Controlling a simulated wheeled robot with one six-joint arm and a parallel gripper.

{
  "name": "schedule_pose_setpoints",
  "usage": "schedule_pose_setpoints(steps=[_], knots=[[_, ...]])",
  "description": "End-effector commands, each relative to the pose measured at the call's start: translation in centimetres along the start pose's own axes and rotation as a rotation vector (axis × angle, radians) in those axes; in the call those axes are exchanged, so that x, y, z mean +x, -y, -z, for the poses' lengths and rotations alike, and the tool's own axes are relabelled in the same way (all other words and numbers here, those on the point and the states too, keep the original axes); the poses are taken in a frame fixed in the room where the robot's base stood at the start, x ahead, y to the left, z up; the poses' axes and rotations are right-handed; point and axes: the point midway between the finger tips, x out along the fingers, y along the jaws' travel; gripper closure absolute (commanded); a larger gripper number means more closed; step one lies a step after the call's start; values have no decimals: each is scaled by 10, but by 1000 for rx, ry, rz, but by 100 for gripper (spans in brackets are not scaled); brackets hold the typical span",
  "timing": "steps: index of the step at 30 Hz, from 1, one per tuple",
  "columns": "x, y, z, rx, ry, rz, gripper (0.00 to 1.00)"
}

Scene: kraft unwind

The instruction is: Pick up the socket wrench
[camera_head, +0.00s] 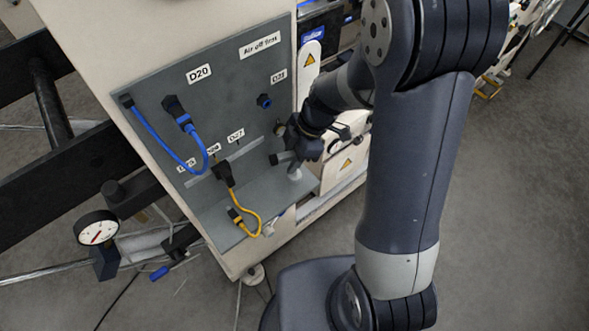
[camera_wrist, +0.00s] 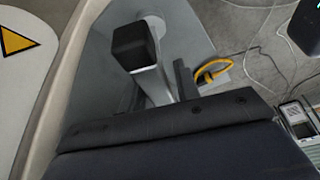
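A tool that looks like the socket wrench stands on the grey shelf of the panel. In the wrist view its black block-like end (camera_wrist: 133,45) faces me, with a silver shaft (camera_wrist: 157,88) running down behind it. In the head view a pale upright part (camera_head: 295,172) shows just below my gripper (camera_head: 290,152), with a grey cylindrical piece (camera_head: 282,158) sticking out to the left. In the wrist view a dark finger stands right beside the shaft. The other finger is mostly hidden, so I cannot tell whether they touch the wrench.
The grey panel (camera_head: 220,85) carries blue and yellow hoses with black connectors. The yellow hose (camera_head: 244,216) hangs over the shelf left of my gripper. A blue fitting (camera_head: 264,101) sticks out above. A pressure gauge (camera_head: 97,229) stands at lower left. Open floor lies to the right.

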Motion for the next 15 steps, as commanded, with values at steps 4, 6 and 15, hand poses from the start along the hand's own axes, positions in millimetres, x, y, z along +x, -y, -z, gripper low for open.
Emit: schedule_pose_setpoints(steps=[4, 6, 15], knots=[[0, 0, 0, 0, 0, 0, 82], [0, 0, 0, 0, 0, 0, 87], [-1, 0, 0, 0, 0, -1, 100]])
